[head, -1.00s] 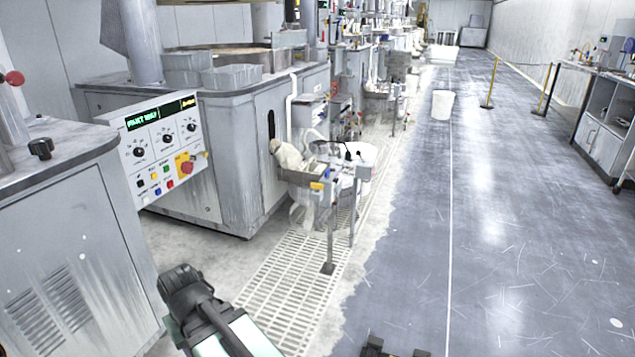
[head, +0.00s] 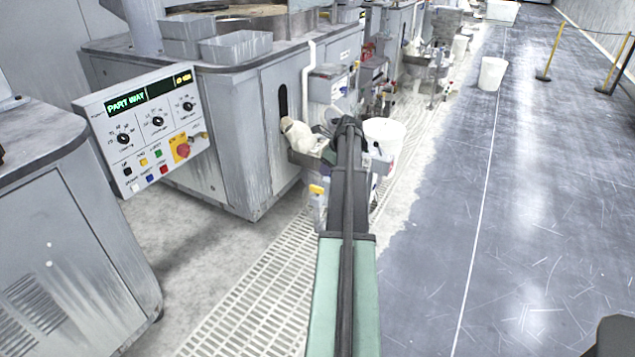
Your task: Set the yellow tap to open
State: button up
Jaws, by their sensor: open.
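A small yellow piece (head: 316,189), which looks like the yellow tap's handle, sits low on the front of the small sink stand beside the grey machine in the head view. It is small, and its exact setting cannot be told. My arm reaches forward just to its right, with its dark end, my gripper (head: 347,122), over the stand. The gripper is open, with nothing seen in it; its fingers are hard to make out. My arm hides part of the stand and whatever lies behind it.
A whitish draped bundle (head: 299,137) lies on the stand's left side. A white bucket (head: 383,136) stands right of my arm. A control panel (head: 146,131) juts out at left. White floor grating (head: 250,310) runs below; the grey aisle (head: 520,220) at right is open.

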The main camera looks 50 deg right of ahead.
aim_at(317, 187)
jog(key=b+x, duration=1)
jog(key=x, duration=0.1)
jog(key=shift+s+f, duration=0.1)
jog(key=shift+f, duration=0.1)
jog(key=shift+r, duration=0.2)
jog(key=shift+c, duration=0.4)
grip_shut()
